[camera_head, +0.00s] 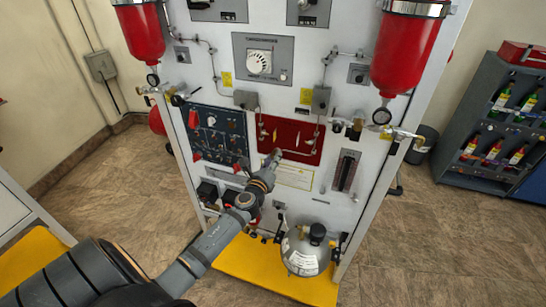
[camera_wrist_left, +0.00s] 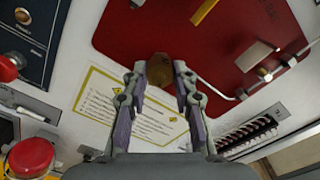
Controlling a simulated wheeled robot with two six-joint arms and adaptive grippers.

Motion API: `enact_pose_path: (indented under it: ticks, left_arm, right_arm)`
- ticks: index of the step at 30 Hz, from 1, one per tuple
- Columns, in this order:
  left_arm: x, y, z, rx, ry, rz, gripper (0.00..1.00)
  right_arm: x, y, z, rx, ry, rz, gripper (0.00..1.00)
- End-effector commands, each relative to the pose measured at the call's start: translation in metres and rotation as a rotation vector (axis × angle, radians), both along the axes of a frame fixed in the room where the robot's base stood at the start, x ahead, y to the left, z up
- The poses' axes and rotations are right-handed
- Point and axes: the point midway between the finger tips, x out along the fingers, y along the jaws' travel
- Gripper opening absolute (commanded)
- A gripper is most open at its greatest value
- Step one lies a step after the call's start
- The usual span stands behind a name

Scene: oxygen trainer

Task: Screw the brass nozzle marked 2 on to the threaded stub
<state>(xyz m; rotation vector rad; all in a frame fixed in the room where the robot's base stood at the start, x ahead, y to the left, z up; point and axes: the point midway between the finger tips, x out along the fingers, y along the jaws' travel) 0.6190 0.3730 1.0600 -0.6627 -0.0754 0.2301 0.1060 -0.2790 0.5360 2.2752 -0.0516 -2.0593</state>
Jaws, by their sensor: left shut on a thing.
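My left gripper (camera_head: 276,155) reaches up to the lower edge of the red panel (camera_head: 303,156) on the trainer rack. In the left wrist view its two fingers (camera_wrist_left: 160,74) are closed on a small dark brass piece, the brass nozzle (camera_wrist_left: 158,65), at the fingertips. The nozzle stands out against the red panel (camera_wrist_left: 130,30). No number can be read on it. The threaded stub cannot be made out; the nozzle and fingers may hide it. Whether the nozzle touches anything cannot be told. My right gripper is in neither view.
A printed card (camera_wrist_left: 98,98) lies just below the fingers. A bent metal pipe (camera_wrist_left: 215,85) and a yellow handle (camera_wrist_left: 204,12) are on the red panel. A red knob (camera_wrist_left: 30,157) sticks out at left.

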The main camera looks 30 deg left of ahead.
Motion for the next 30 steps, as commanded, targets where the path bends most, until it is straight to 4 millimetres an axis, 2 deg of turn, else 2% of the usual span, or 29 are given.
enact_pose_path:
  ticks: [6,12,19,25,30]
  left_arm:
    - [0.000,0.000,0.001,0.018,0.003,0.000,0.00]
    - [0.000,0.000,0.002,0.280,0.067,-0.001,0.00]
    - [0.001,0.000,0.000,0.294,0.068,0.000,0.00]
    - [0.001,0.000,0.002,0.561,0.134,-0.001,0.00]
    - [0.001,0.000,0.000,0.584,0.138,-0.001,0.00]
  right_arm:
    - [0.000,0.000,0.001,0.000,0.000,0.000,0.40]
    - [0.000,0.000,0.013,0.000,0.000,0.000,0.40]
    - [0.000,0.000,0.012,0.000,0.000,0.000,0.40]
    - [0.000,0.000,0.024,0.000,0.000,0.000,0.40]
    - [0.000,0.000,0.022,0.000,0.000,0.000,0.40]
